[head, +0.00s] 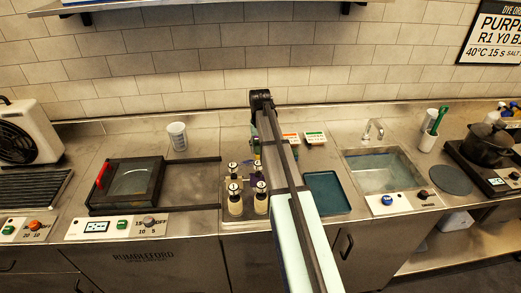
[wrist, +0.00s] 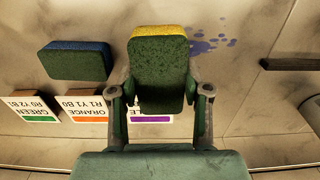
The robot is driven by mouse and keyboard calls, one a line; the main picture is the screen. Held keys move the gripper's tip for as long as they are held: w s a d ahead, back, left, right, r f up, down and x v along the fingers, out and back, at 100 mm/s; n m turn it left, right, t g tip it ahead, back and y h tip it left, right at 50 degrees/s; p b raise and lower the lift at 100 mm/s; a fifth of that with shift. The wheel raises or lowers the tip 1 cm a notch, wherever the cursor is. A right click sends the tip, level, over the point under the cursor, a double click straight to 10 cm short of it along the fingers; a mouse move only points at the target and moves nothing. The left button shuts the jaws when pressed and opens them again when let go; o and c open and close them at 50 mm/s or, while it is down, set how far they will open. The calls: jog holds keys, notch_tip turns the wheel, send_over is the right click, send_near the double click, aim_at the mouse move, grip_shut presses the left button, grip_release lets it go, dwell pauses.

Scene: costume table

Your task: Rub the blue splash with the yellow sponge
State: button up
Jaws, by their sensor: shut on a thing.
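In the wrist view my gripper (wrist: 160,92) is shut on the yellow sponge (wrist: 160,32). Its dark green face is toward the camera and a yellow edge shows at the far end. The blue splash (wrist: 205,44), several blue-violet spots on the pale surface, lies just right of the sponge's far end. Whether the sponge touches or covers part of it I cannot tell. In the head view my arm hides the gripper, the sponge and the splash.
A second, blue-sided sponge (wrist: 76,62) lies left of the gripper. Cards with green (wrist: 38,119), orange (wrist: 90,121) and purple (wrist: 150,119) bars stand close by. A dark bar (wrist: 292,63) is at right. The head view shows bottles (head: 235,204), a teal tray (head: 326,193) and a sink (head: 385,172).

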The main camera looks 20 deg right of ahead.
jog(key=shift+r+p, duration=0.5)
jog(key=shift+r, duration=0.75)
